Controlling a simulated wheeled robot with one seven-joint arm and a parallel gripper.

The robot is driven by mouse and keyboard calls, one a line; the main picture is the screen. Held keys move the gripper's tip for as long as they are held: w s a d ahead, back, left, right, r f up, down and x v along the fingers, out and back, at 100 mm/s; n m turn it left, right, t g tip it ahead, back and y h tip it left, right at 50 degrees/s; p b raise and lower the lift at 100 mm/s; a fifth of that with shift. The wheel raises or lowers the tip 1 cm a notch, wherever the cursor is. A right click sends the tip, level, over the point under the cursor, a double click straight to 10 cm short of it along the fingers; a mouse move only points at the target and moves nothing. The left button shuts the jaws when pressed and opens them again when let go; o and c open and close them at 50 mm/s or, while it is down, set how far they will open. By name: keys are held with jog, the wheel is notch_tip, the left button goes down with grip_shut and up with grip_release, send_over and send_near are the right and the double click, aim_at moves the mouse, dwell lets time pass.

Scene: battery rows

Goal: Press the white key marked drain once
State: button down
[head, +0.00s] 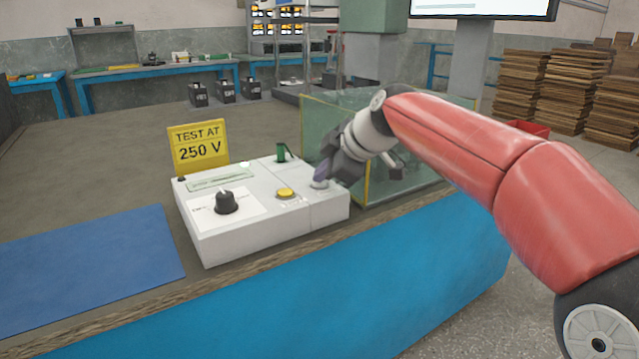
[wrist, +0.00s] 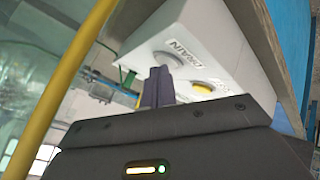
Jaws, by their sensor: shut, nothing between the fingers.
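The white key marked drain (wrist: 168,60) is a round white button on the grey-white control box (head: 270,219), with its "DRAIN" label beside it in the wrist view. In the head view the key (head: 319,183) is partly hidden by my gripper. My gripper (head: 322,177) is shut and empty, with its fingertips at the key. The closed fingers also show in the wrist view (wrist: 160,72), overlapping the key's near edge. I cannot tell whether they touch it or whether it is pushed in.
A yellow button (head: 286,194) sits left of the drain key, and a black knob (head: 226,202) further left. A yellow sign reading "TEST AT 250 V" (head: 199,147) stands behind the box. A glass tank (head: 428,104) with yellow edges stands right, close to my arm. A blue mat (head: 90,265) lies left.

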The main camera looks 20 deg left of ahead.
aim_at(324, 186)
jog(key=shift+r+p, duration=0.6)
jog(key=shift+r, duration=0.2)
jog(key=shift+r+p, duration=2)
jog(key=shift+r, duration=0.55)
